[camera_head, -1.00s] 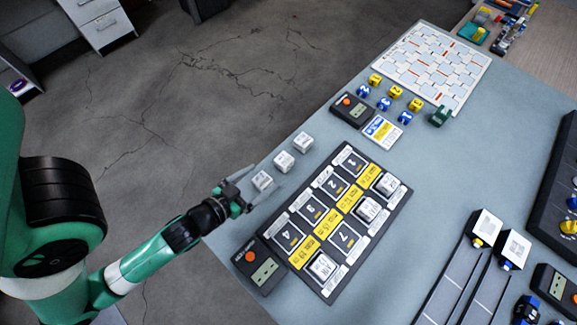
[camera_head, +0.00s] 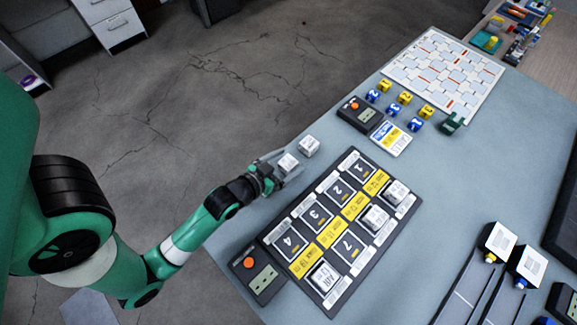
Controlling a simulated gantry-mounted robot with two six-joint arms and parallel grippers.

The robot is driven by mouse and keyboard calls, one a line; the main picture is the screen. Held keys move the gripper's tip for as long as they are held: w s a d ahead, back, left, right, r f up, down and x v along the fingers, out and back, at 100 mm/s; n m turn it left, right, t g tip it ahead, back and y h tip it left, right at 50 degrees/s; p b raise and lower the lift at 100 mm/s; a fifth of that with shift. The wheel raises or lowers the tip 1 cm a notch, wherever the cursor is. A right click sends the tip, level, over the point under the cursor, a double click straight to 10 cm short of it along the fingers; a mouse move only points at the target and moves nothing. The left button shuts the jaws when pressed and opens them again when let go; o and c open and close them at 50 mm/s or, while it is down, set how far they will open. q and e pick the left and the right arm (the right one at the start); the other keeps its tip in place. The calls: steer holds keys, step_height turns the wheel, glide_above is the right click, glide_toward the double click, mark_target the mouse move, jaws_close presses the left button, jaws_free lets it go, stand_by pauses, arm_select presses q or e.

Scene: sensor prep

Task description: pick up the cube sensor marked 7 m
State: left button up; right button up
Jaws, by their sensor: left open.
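Two small white cube sensors stand on the table's left edge: one (camera_head: 288,162) by my left gripper's fingertips, the other (camera_head: 308,147) just beyond it. Their marks are too small to read, so I cannot tell which is 7 m. My left gripper (camera_head: 287,165) is open, with its fingers on either side of the nearer cube, apparently not closed on it. A third cube seen earlier is hidden, apparently behind the gripper. The dark tray (camera_head: 330,308) has numbered slots, including an empty slot 7 (camera_head: 350,247). My right gripper is not in view.
White cubes (camera_head: 397,192), (camera_head: 374,218) and (camera_head: 323,275) sit in the tray's right column. A controller with an orange button (camera_head: 260,280) lies beside the tray. Yellow and blue cubes (camera_head: 404,98) stand farther back near a patterned board (camera_head: 445,70).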

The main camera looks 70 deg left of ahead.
arm_select(q)
steer(key=shift+w+a+f, duration=0.25)
steer(key=shift+w, duration=0.25)
steer(key=shift+s, duration=0.1)
steer(key=c, duration=1.5)
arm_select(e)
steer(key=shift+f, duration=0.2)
arm_select(q)
steer(key=shift+o, duration=0.2)
steer(key=shift+r, duration=0.1)
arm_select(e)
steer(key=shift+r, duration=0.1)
